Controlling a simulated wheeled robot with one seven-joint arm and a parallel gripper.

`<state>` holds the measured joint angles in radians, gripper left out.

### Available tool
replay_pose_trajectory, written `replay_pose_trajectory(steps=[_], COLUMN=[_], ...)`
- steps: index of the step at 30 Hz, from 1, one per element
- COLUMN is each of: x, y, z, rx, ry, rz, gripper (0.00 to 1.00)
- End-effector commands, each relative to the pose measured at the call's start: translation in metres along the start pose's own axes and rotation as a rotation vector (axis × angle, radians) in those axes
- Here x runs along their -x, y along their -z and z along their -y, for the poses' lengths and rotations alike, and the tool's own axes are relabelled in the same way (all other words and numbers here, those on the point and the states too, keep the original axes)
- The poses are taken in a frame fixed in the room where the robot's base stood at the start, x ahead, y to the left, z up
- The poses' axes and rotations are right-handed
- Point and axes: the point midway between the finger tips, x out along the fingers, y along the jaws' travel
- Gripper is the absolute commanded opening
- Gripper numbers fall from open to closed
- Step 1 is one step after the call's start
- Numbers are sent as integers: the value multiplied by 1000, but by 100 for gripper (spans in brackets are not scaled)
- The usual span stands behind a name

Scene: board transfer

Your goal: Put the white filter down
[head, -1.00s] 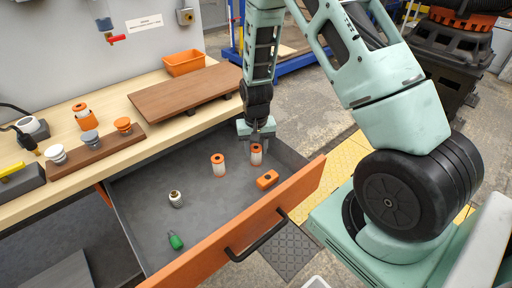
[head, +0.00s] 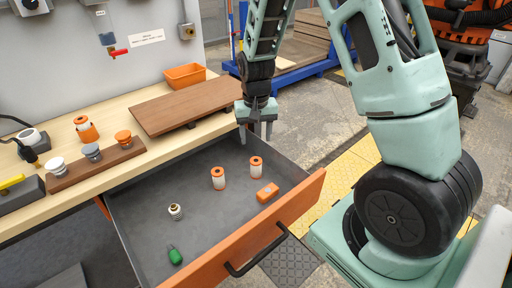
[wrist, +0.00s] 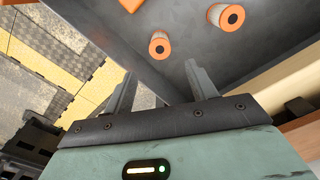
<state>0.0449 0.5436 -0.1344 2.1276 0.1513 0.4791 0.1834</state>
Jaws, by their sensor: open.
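Two white filters with orange ends stand upright on the drawer floor. The right one (head: 256,167) stands near the drawer's right side, and it also shows in the wrist view (wrist: 159,46). The left one (head: 218,178) stands a little nearer the front, and it shows in the wrist view (wrist: 226,18) too. My gripper (head: 257,138) is open and empty, above the far right part of the drawer (head: 140,220). Its fingers are apart from both filters. In the wrist view, the two fingers (wrist: 158,88) have nothing between them.
An orange block (head: 267,193), a small white-and-dark part (head: 176,211) and a green item (head: 174,256) lie in the open drawer. A brown board (head: 185,105) and an orange bin (head: 184,76) are on the bench. A rack (head: 95,167) holds several knobs. The drawer's middle has free room.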

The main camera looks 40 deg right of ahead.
Motion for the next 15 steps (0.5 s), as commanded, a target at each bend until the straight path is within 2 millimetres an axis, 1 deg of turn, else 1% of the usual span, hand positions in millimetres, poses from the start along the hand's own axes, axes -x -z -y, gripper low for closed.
replay_pose_trajectory(steps=[1, 5, 8, 11, 12, 14, 15], x=[6, 16, 29, 52, 64, 80, 90], y=[1, -2, -19, -65, -92, -137, -167], z=[0, 3, 25, 68, 86, 108, 118], rx=[0, 7, 76, 236, 325, 471, 569], ry=[1, 3, 23, 60, 76, 93, 99], rz=[-2, 0, 3, 12, 15, 20, 22], gripper=[57, 57, 57, 57, 57, 57, 57])
